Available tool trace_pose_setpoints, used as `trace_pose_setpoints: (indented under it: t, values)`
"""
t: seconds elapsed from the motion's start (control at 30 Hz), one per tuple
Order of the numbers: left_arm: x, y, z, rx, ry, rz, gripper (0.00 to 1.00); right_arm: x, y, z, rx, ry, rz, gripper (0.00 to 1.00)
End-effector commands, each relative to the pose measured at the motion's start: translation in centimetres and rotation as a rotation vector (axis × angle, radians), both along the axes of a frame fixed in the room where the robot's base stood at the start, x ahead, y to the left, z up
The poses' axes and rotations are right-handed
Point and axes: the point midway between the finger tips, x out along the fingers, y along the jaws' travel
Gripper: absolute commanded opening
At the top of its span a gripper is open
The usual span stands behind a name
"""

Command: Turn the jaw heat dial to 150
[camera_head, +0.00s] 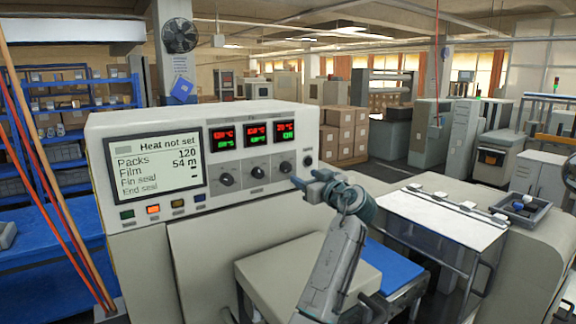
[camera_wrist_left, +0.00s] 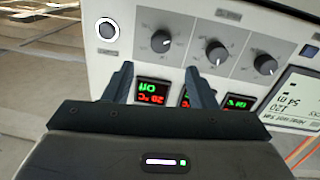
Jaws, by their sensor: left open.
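The control panel (camera_head: 245,170) has three black dials in a row: left (camera_head: 227,180), middle (camera_head: 257,171) and right (camera_head: 286,167). Labels are too small to read, so I cannot tell which is jaw heat. My left gripper (camera_head: 297,182) is open and empty, in front of the panel just below the right dial. In the left wrist view the panel is upside down; the right dial (camera_wrist_left: 162,41) lies just beyond and between the fingertips (camera_wrist_left: 160,68), apart from them. The right display (camera_head: 285,132) shows a red temperature, about 20 °C, and green "Off".
The screen (camera_head: 155,163) reads "Heat not set", Packs 120, Film 54 m. A round black button (camera_head: 307,160) sits right of the dials, close to my gripper. Several coloured buttons (camera_head: 153,209) line the panel below the screen. A beige housing (camera_head: 305,275) stands below the panel.

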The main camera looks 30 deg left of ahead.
Motion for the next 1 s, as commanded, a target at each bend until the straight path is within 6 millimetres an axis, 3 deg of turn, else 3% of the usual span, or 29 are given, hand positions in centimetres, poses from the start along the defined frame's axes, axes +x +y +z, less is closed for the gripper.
trace_pose_setpoints:
  t: [0.1,0.4,0.6,0.87,1.0]
  values:
    - [1.0,2.3,0.7,0.004,0.004,0.003,0.51,-0.3,-0.3,2.2,-0.003,0.004,0.001,0.36]
    - [3.2,6.7,0.5,0.002,0.002,0.001,0.51,0.4,0.0,5.0,0.000,-0.005,-0.001,0.36]
    - [3.8,7.8,0.2,0.000,0.001,0.000,0.51,0.7,1.0,5.5,0.011,-0.009,-0.003,0.36]
    - [3.8,7.9,0.0,0.000,0.000,0.000,0.51,0.7,0.9,5.4,0.011,-0.008,-0.003,0.36]
    - [3.8,7.9,0.1,0.000,0.000,0.000,0.28,0.7,0.7,5.4,0.007,-0.008,-0.002,0.36]
